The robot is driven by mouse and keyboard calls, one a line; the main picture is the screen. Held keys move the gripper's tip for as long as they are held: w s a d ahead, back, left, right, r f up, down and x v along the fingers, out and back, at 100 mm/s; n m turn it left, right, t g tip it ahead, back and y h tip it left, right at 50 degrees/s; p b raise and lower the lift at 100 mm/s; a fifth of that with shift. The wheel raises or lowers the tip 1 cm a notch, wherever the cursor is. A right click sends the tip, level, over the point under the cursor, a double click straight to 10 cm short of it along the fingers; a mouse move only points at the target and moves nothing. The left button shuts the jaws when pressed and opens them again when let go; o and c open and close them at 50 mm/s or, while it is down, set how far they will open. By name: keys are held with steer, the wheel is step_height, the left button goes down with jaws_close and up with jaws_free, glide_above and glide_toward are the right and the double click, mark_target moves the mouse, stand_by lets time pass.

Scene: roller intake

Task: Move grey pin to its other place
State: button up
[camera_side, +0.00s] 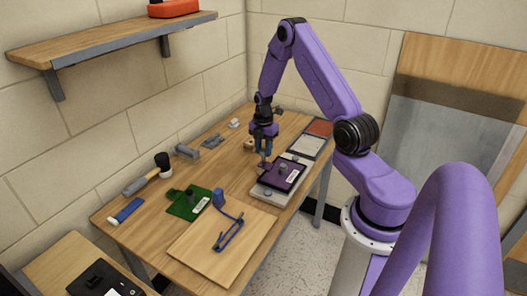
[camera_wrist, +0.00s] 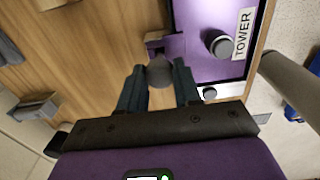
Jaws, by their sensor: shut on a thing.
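My gripper (camera_side: 264,152) points down beside the purple plate (camera_side: 292,168), over its left edge. In the wrist view my gripper (camera_wrist: 159,85) is shut on a grey pin (camera_wrist: 160,70), whose round top shows between the fingertips. The pin is close to a purple tab on the edge of the plate; I cannot tell whether it is seated or lifted. The purple plate, labelled TOWER, also fills the upper right of the wrist view (camera_wrist: 195,65). Another grey round knob (camera_wrist: 219,45) stands on the plate. The pin's lower end is hidden.
A green plate (camera_side: 178,210) and a wooden board (camera_side: 205,255) with a blue bracket (camera_side: 227,237) lie nearer the camera. A mallet (camera_side: 145,180) and grey blocks lie along the wall side. A pale panel (camera_side: 306,146) and red panel (camera_side: 319,127) lie behind the purple plate.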

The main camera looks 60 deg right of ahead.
mark_target(263, 150)
steer(key=shift+r, duration=1.15)
steer(key=shift+r, duration=0.1)
steer(key=shift+r, duration=1.4)
